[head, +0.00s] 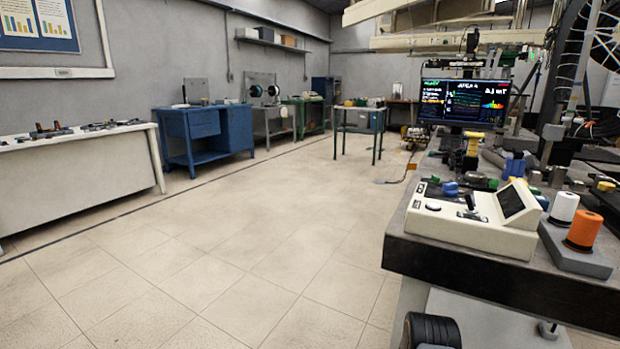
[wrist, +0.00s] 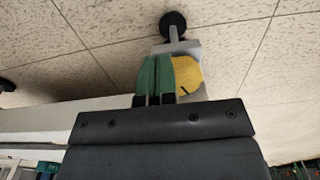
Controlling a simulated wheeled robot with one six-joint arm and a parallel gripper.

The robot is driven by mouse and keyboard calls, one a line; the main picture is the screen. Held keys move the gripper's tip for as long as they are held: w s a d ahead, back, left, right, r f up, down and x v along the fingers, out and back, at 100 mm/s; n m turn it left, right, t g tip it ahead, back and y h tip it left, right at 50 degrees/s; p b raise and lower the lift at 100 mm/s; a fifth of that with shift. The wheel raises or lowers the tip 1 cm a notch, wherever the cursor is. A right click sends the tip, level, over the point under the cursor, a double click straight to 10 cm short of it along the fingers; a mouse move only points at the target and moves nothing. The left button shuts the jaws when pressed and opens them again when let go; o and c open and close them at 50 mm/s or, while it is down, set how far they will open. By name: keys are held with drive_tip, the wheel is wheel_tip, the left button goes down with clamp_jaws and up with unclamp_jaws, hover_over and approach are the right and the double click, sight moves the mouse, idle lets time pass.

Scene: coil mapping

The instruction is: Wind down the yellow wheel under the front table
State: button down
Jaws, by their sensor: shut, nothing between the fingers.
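In the wrist view, my gripper (wrist: 156,75) has its two green fingers pressed together with nothing between them. The yellow wheel (wrist: 187,77) shows just right of the fingertips, its left part hidden behind them. I cannot tell whether the fingers touch it. A grey bracket (wrist: 190,48) is by the wheel, with a stem and a round black foot (wrist: 173,22) beyond it. In the head view, the front table (head: 460,258) stands at the right with a dark top. Neither the yellow wheel nor my gripper shows in the head view.
A cream control box (head: 470,222), a white spool (head: 563,208) and an orange spool (head: 583,231) stand on the front table. A black wheel (head: 432,330) is below its edge. A white bench (head: 80,170) and a blue workbench (head: 200,130) stand left. The tiled floor (head: 250,240) between is clear.

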drive_tip(key=shift+w+a+f+b, duration=0.2)
drive_tip(key=shift+a+f+b, duration=0.2)
drive_tip(key=shift+a, duration=0.2)
drive_tip(key=shift+w+a+f+b, duration=0.15)
drive_tip(key=shift+a+f+b, duration=0.15)
drive_tip(key=shift+a, duration=0.35)
drive_tip(key=shift+w+a+b, duration=0.35)
drive_tip(key=shift+b, duration=0.1)
drive_tip(key=shift+r, duration=0.1)
drive_tip(key=shift+a, duration=0.1)
wheel_tip(320, 180, up, 6)
drive_tip(key=p, duration=0.5)
drive_tip(key=shift+a+r, duration=0.1)
